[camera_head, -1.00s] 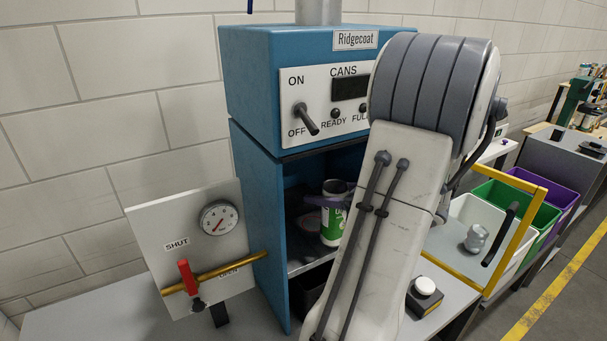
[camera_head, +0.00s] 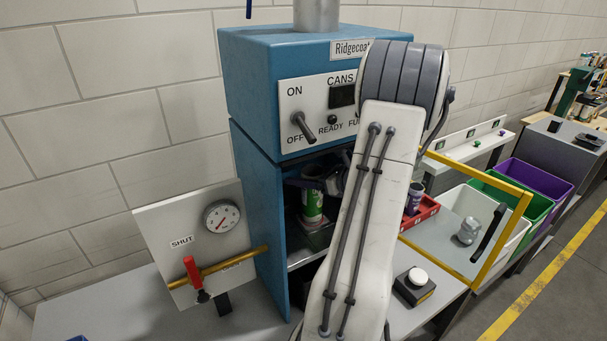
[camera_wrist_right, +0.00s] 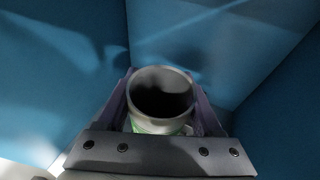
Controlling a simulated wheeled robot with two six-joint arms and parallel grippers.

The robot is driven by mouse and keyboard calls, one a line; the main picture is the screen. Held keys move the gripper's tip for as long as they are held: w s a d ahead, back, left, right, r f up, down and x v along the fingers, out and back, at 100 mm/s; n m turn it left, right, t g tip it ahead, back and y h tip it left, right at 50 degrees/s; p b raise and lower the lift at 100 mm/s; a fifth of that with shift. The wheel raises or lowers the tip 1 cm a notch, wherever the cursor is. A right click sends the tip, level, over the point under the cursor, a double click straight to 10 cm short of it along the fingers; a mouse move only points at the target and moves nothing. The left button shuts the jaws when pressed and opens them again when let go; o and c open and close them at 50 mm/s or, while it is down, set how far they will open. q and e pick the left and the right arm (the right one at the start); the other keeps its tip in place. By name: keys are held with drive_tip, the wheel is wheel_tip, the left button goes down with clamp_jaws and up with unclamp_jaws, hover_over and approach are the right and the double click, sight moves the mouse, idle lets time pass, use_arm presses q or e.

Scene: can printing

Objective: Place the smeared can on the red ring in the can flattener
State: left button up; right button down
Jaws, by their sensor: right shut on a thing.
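A green-and-white can (camera_head: 312,206) stands upright inside the lower opening of the blue Ridgecoat machine (camera_head: 262,95). My right gripper (camera_head: 311,184) is shut on it near its top. In the right wrist view the can's open, dark mouth (camera_wrist_right: 162,92) shows between the two purple fingers of the gripper (camera_wrist_right: 162,108), with blue walls around. I cannot tell whether the can's base touches the surface below it. Smears are not clear to see. No red ring shows. My left gripper is not in view.
A gauge panel with a red-handled valve (camera_head: 193,270) stands left of the machine.

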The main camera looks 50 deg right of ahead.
drive_tip(key=shift+f, duration=0.2)
drive_tip(key=shift+c, duration=0.2)
unclamp_jaws()
drive_tip(key=b+v, duration=0.4)
drive_tip(key=v, duration=0.8)
drive_tip(key=shift+r, duration=0.25)
